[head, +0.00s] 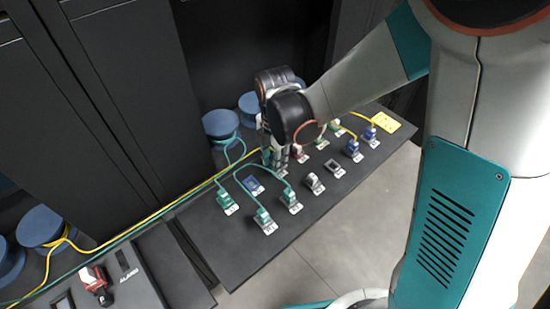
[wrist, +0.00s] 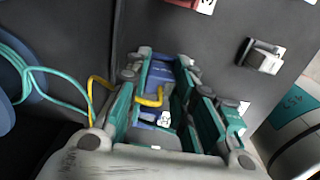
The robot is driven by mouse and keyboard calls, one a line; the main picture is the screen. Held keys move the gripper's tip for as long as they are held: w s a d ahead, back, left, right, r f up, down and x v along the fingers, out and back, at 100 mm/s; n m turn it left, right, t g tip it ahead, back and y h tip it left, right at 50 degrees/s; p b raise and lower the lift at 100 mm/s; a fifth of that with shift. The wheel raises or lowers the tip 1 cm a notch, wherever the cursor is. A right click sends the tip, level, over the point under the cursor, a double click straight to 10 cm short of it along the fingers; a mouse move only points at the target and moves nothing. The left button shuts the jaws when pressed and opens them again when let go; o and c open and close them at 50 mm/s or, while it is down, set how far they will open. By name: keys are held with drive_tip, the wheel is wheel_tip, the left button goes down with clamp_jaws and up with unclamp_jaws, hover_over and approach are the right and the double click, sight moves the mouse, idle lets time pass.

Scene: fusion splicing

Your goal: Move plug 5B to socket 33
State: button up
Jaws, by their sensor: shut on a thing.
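My gripper (head: 277,160) is low over the black panel (head: 245,251), near its back left part, in the head view. In the wrist view its teal fingers (wrist: 165,105) are around a blue plug (wrist: 159,77) with a yellow cable (wrist: 150,98). The gripper is shut on this plug. Its label is not legible, and my arm hides most of it in the head view. A blue-framed socket (head: 254,185) without a plug shows just in front of the gripper. Which socket is 33 cannot be read.
Green plugs (head: 264,218) stand near the front left of the panel; blue plugs (head: 354,150) stand at the right. A grey connector (head: 314,183) and an open grey socket (head: 335,168) are near the front edge. Teal cables and blue spools (head: 220,123) lie on the left.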

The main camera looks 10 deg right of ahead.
drive_tip(key=o, duration=1)
drive_tip(key=shift+c, duration=0.2)
drive_tip(key=shift+r, duration=0.15)
wheel_tip(320, 180, up, 7)
drive_tip(key=shift+r, duration=0.15)
drive_tip(key=shift+c, duration=0.2)
